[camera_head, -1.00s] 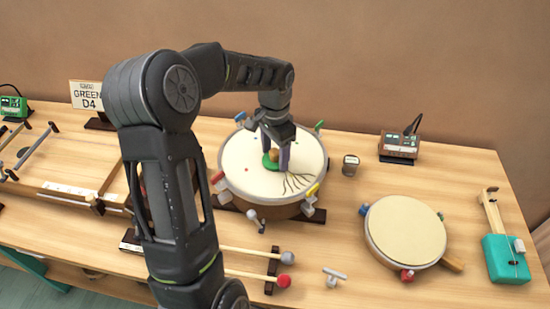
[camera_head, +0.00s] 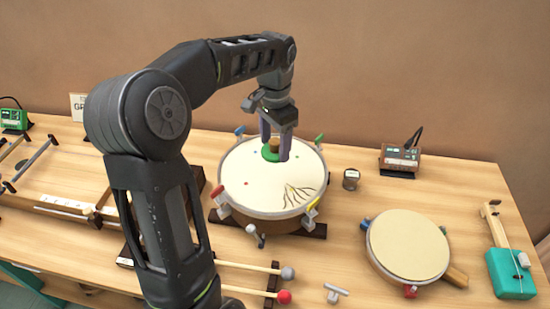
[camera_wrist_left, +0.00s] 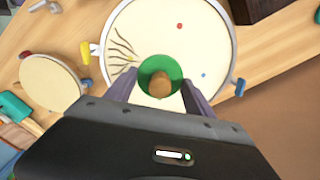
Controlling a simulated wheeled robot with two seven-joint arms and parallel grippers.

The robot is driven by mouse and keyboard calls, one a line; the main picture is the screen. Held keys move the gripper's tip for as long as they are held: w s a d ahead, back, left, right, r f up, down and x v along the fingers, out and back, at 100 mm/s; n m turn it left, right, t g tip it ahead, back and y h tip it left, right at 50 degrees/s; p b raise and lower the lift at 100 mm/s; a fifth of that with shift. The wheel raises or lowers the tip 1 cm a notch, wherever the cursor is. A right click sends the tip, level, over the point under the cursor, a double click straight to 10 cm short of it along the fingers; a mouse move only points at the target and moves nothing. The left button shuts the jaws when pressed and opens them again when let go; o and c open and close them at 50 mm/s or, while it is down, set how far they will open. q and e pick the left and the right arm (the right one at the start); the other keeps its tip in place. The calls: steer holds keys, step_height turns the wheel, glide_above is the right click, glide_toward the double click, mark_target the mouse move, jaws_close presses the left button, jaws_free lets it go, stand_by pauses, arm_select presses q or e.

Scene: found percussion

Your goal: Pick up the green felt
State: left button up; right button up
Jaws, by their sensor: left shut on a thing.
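The green felt (camera_head: 270,155) is a round green piece with a brown knob on top. My left gripper (camera_head: 275,150) is shut on it, with one finger on each side of the knob. The felt appears over the far part of the large cream drum (camera_head: 250,190), seemingly a little above the drumhead; the exact gap is hard to tell. In the left wrist view, the felt (camera_wrist_left: 147,66) and its knob sit between the two finger tips (camera_wrist_left: 160,85), with the drumhead behind. My right gripper is not in view.
Dark branching lines (camera_head: 302,194) mark the drumhead, and coloured clamps ring its rim. A smaller drum (camera_head: 408,243), a teal stringed instrument (camera_head: 510,270), a small jar (camera_head: 351,179) and a device (camera_head: 400,160) stand to the right. Red and grey mallets (camera_head: 255,268) lie in front.

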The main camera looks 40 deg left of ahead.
arm_select(q)
steer(key=shift+r, duration=0.75)
